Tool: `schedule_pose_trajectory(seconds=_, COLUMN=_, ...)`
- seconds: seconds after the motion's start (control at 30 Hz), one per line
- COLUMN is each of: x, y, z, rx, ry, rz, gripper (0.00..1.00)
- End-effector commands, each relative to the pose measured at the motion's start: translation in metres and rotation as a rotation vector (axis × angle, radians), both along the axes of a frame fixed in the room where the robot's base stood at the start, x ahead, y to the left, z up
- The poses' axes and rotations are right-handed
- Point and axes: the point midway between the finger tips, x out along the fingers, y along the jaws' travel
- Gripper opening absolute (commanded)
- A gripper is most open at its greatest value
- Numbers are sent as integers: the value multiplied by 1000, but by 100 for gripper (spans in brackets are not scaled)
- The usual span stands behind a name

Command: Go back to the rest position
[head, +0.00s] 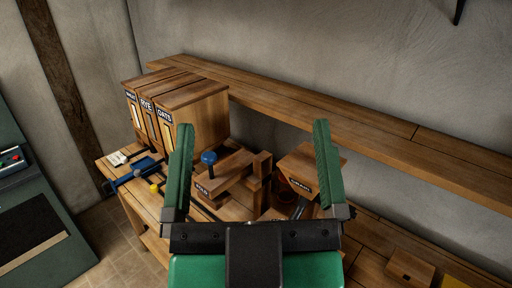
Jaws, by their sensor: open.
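My gripper (253,128) is large in the lower middle of the head view. Its two green ribbed fingers stand wide apart and point up the picture. Nothing is held between them. Behind the gap, a wooden device with a blue knob (209,158) sits on the wooden bench (117,176). A wooden box with a dark label (312,164) shows behind the right finger and is partly hidden by it. My gripper hides part of the bench. I cannot tell its height above the bench.
A blue tool (139,172) and a yellow item (154,188) lie at the bench's left. A green machine (35,215) stands far left. A small wooden block (409,268) lies lower right.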

Motion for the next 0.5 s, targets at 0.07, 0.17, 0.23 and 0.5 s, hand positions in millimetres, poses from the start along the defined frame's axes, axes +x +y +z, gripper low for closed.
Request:
schedule_pose_trajectory(seconds=0.07, x=-12, y=9, z=8, rx=20, ry=-42, rz=30, gripper=94)
schedule_pose_trajectory(seconds=0.17, x=-15, y=11, z=11, rx=28, ry=-55, rz=39, gripper=94)
schedule_pose_trajectory(seconds=0.23, x=-15, y=11, z=11, rx=27, ry=-53, rz=39, gripper=94)
schedule_pose_trajectory(seconds=0.5, x=-14, y=11, z=42, rx=29, ry=-50, rz=41, gripper=94)
